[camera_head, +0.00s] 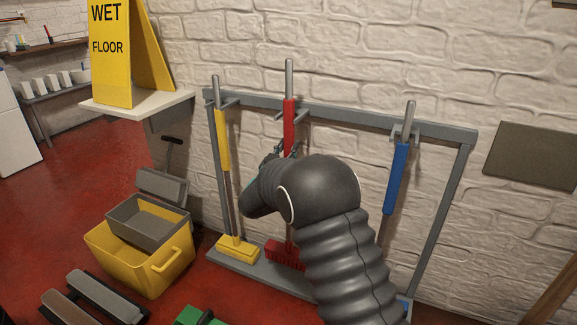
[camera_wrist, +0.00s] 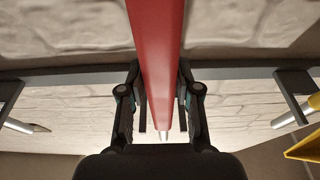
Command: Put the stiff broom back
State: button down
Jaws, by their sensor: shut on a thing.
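A red broom (camera_head: 289,118) stands about upright at the middle of a grey wall rack (camera_head: 340,111), its red head (camera_head: 285,256) low over the rack's bottom shelf. I take it to be the stiff broom. My gripper (camera_head: 290,150) is shut on its red grip, and in the wrist view my gripper (camera_wrist: 162,100) has a finger on each side of the red handle (camera_wrist: 157,45). A rack prong shows close beside the handle below the top rail. My arm hides part of the shaft and head. I cannot tell whether the head touches the shelf.
A yellow broom (camera_head: 223,140) hangs left on the rack and a blue-gripped tool (camera_head: 396,180) right. A yellow bucket (camera_head: 130,265) stands on the floor at left. A wet-floor sign (camera_head: 112,60) stands on a wall shelf (camera_head: 140,105). Green and grey items lie in front.

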jog(key=shift+f, duration=2.7)
jog(key=shift+w+f, duration=0.15)
jog(key=shift+f, duration=0.3)
jog(key=shift+f+b, duration=0.15)
jog(key=shift+b, duration=0.35)
jog(key=c, duration=0.8)
grip_release()
